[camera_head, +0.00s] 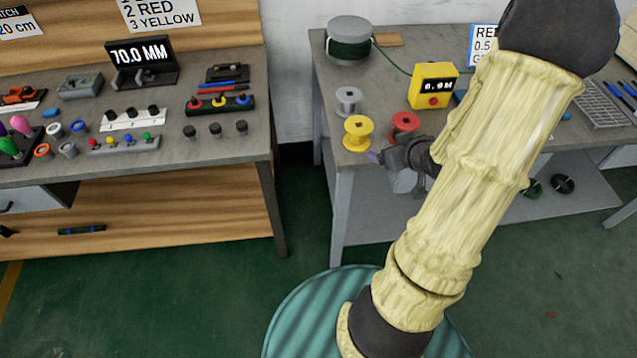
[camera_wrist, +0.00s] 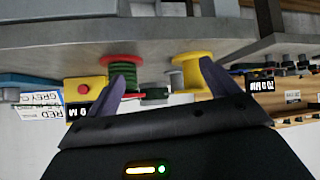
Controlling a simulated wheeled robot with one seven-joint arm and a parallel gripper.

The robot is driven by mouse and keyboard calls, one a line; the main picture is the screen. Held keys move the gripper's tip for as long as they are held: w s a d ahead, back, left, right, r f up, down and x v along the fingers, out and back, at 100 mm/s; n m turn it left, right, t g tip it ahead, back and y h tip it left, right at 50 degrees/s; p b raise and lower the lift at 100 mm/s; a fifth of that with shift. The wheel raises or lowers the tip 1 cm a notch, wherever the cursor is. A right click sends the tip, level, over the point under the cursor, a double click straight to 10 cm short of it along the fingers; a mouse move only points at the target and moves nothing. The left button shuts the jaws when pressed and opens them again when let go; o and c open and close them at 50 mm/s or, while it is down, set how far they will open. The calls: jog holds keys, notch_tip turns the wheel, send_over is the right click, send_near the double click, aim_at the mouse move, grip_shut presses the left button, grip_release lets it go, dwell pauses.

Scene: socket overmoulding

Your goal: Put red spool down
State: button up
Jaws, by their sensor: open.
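The red spool (camera_head: 405,123) stands on the right-hand grey bench, just beyond my gripper in the head view. In the wrist view the red spool (camera_wrist: 121,59) appears near the left fingertip, with dark green showing between its red flanges; the finger covers part of it. My gripper (camera_head: 378,158) is at the bench's front edge, its jaws apart and empty. In the wrist view the two dark fingers of my gripper (camera_wrist: 163,70) are spread wide, with no thing held. My arm hides part of the bench in the head view.
A yellow spool (camera_head: 358,132) stands left of the red one, with a grey spool (camera_head: 348,98) behind it. A yellow length meter (camera_head: 433,86) stands behind the red spool. A large green wire reel (camera_head: 348,42) is farther back. The left bench (camera_head: 232,158) holds several small parts.

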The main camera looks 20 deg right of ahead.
jog(key=s+a+r+g, duration=0.2)
jog(key=s+a+g, duration=0.1)
jog(key=a, duration=0.8)
jog(key=s+a+r+g, duration=0.3)
jog(key=s+a+g, duration=0.1)
jog(key=a, duration=0.7)
jog(key=shift+a+r+m+y, duration=0.15)
jog(key=shift+a+m+y, duration=0.05)
jog(key=shift+m+y, duration=0.1)
jog(key=shift+s, duration=0.1)
